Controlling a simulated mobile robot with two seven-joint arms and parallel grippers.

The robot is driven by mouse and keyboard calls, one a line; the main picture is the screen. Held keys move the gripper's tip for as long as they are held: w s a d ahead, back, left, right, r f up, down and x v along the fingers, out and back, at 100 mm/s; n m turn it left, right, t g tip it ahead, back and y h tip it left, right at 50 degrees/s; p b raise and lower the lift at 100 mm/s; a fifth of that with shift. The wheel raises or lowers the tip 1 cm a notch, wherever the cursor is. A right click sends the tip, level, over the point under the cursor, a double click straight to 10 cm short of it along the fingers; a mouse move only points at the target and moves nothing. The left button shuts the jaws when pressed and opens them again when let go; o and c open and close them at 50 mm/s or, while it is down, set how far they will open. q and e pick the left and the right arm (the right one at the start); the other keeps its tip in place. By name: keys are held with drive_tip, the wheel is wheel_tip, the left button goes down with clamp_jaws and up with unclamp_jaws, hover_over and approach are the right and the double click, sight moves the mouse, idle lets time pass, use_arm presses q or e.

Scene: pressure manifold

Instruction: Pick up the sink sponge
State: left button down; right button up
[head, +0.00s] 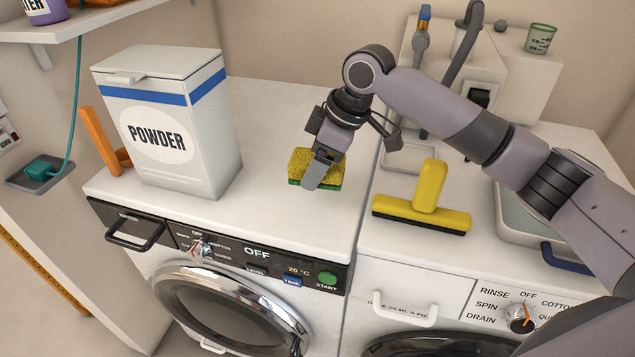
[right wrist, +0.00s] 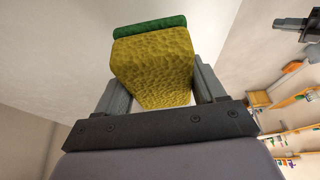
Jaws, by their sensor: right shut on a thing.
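The sink sponge (head: 301,164) is yellow with a green underside layer. In the head view it is at the top of the left washing machine (head: 275,115), near its right edge. My right gripper (head: 322,172) is shut on it, with a finger across its near side. In the right wrist view the sponge (right wrist: 155,65) sits between both fingers of the right gripper (right wrist: 157,92). I cannot tell whether the sponge touches the machine top or is just above it. My left gripper is not in view.
A white powder box (head: 170,125) stands to the left, beside an orange handle (head: 100,140). A yellow squeegee (head: 424,205) lies to the right on the second machine. Behind it are a white dish (head: 410,158) and a faucet-like hose (head: 465,45). A grey basin (head: 515,225) is at far right.

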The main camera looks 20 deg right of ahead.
wheel_tip(320, 180, up, 15)
drive_tip(key=shift+p, duration=0.35)
drive_tip(key=shift+f, duration=0.1)
